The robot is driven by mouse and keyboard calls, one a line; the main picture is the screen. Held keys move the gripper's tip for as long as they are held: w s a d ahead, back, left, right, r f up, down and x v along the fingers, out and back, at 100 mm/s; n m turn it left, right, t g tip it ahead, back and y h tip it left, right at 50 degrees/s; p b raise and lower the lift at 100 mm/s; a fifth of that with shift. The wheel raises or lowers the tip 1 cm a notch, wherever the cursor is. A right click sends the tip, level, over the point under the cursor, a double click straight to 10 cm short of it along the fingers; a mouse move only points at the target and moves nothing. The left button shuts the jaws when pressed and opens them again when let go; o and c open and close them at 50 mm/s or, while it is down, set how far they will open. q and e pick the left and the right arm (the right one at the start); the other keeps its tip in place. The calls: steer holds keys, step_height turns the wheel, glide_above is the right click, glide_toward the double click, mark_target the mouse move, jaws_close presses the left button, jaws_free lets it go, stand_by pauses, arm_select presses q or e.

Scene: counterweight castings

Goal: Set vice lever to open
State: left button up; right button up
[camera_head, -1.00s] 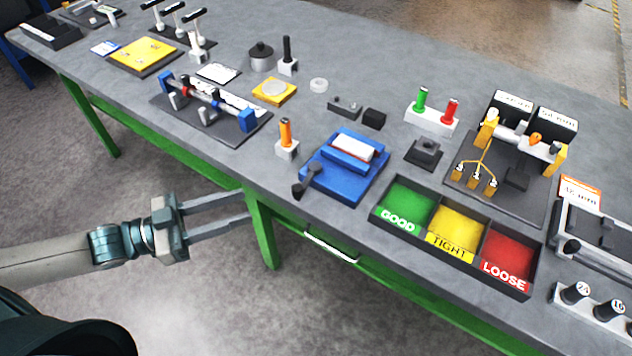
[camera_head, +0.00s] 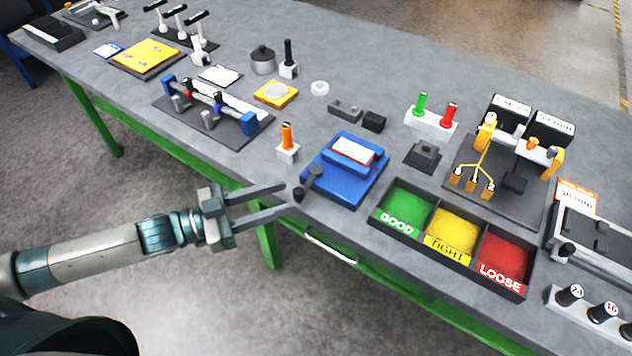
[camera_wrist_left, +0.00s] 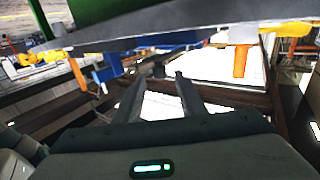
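The blue vice (camera_head: 346,190) sits at the front edge of the grey bench in the head view, with a white-and-red block between its jaws. Its black lever (camera_head: 310,183) is on its left side and slants toward the front edge, ending in a dark knob. My left gripper (camera_head: 287,197) is open and empty. Its fingertips point right, just left of the knob; whether they touch it I cannot tell. In the left wrist view, the two fingers (camera_wrist_left: 157,82) show apart with nothing clearly between them. My right gripper is not in view.
An orange-handled tool in a white block (camera_head: 287,147) stands just left of the vice. The GOOD/TIGHT/LOOSE tray (camera_head: 376,219) lies to the right. The bench's edge and green frame (camera_head: 264,245) are close to my left arm. Floor space lies in front.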

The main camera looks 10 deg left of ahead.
mark_target(308, 180)
arm_select(q)
steer(key=p+x, duration=0.2)
steer(key=x, duration=0.5)
steer(key=shift+w+d+r, duration=0.1)
steer(key=shift+w+d, duration=0.1)
steer(key=shift+d, duration=0.1)
steer(key=shift+w+d+p, duration=0.35)
steer(key=shift+d, duration=0.2)
jaws_close()
